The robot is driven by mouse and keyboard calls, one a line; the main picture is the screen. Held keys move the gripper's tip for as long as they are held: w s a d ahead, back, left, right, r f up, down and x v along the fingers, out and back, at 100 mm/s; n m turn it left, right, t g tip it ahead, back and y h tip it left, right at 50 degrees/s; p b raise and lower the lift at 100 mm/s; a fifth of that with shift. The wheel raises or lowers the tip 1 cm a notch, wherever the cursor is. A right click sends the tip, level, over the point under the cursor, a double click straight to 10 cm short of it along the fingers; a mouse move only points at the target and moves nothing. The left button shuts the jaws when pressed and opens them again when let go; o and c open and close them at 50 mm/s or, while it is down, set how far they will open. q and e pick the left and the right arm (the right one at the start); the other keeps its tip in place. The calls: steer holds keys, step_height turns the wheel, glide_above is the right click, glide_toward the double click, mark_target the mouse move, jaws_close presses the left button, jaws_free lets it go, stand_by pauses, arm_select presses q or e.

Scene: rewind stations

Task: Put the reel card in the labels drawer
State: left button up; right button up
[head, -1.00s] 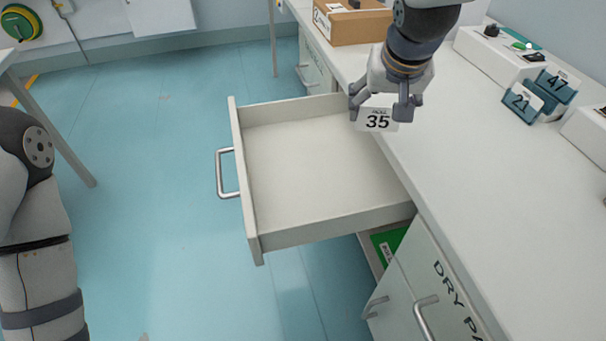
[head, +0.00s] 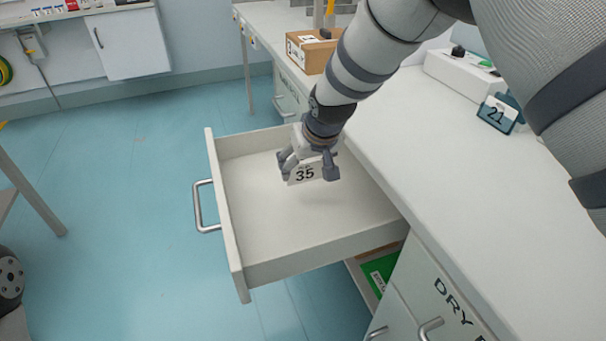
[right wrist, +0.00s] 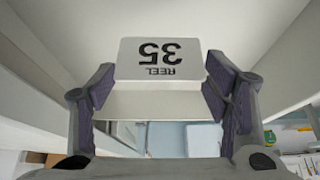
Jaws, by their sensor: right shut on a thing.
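The reel card (head: 305,174) is a small white card with a black 35. My right gripper (head: 308,172) is shut on it and holds it within the outline of the open drawer (head: 265,222). In the right wrist view the card (right wrist: 160,60) shows upside down, reading REEL 35, between the fingertips of my right gripper (right wrist: 162,88). The drawer is pulled well out and looks empty, with its metal handle (head: 197,206) on the left. I cannot tell whether the card touches the drawer floor. No label shows on the drawer. My left gripper is out of view.
The white bench top (head: 400,165) runs along the right. A cardboard box (head: 309,52) stands at its far end, and a card marked 21 (head: 497,114) sits in a blue holder. Below the drawer is a green item (head: 378,272) on a shelf.

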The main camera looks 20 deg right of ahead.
mark_target(306, 174)
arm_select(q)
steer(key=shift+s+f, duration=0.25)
arm_select(e)
steer(key=shift+w+d+f, duration=0.1)
steer(key=shift+w+f, duration=0.05)
steer(key=shift+f, duration=0.7)
steer(key=shift+w+f, duration=0.1)
steer(key=shift+f, duration=0.7)
steer(key=shift+f, duration=0.1)
steer(key=shift+f, duration=0.15)
steer(key=o, duration=0.7)
steer(key=shift+o, duration=0.2)
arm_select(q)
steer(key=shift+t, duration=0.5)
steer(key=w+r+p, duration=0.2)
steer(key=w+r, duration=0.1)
arm_select(e)
steer(key=v, duration=1.2)
steer(key=shift+r, duration=0.25)
